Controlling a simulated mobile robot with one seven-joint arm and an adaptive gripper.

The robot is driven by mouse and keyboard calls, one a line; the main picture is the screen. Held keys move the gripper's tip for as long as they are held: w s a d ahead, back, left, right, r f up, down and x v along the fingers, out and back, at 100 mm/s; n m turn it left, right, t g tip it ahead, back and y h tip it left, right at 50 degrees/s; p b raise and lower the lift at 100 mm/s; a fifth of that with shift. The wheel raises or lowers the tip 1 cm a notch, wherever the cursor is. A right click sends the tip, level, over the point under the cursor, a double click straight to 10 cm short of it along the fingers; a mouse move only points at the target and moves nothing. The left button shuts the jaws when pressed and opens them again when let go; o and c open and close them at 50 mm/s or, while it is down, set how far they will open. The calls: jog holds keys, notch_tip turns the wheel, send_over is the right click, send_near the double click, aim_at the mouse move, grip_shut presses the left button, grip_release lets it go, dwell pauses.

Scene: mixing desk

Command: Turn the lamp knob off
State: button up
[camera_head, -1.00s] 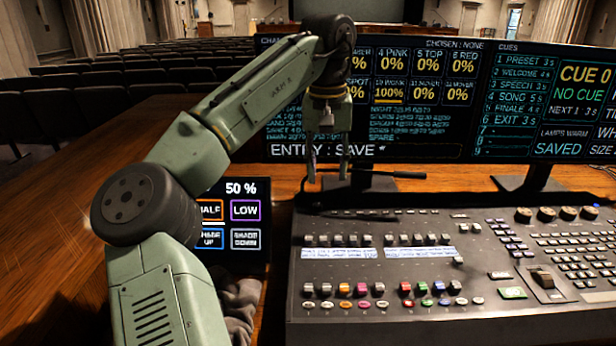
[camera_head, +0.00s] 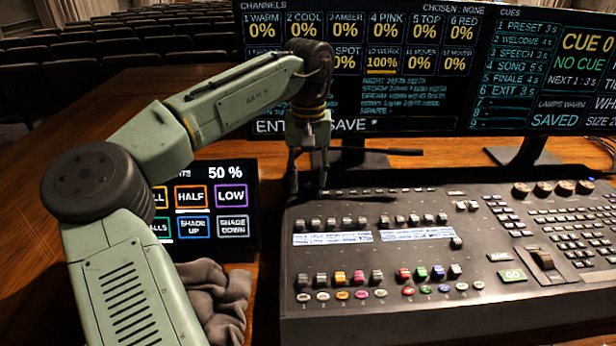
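My gripper (camera_head: 308,186) points down over the back left edge of the mixing desk (camera_head: 440,318). Its two fingers are apart with nothing seen between them. No knob is clearly marked as the lamp knob. A thin dark bar with a rounded tip (camera_head: 408,152) reaches right from behind the gripper; I cannot tell if it is the lamp. Several round dark knobs (camera_head: 543,189) sit at the desk's back right, well away from the gripper. Anything directly behind the gripper is hidden.
Two large monitors (camera_head: 383,100) (camera_head: 545,60) stand close behind the desk. A small touch panel (camera_head: 212,228) and crumpled grey cloth (camera_head: 214,300) lie left of it, partly behind my arm. Faders and buttons cover the desk. Wooden table (camera_head: 270,165) shows between.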

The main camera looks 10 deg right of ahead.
jog(key=shift+f, duration=0.45)
jog(key=shift+c, duration=0.3)
grip_shut()
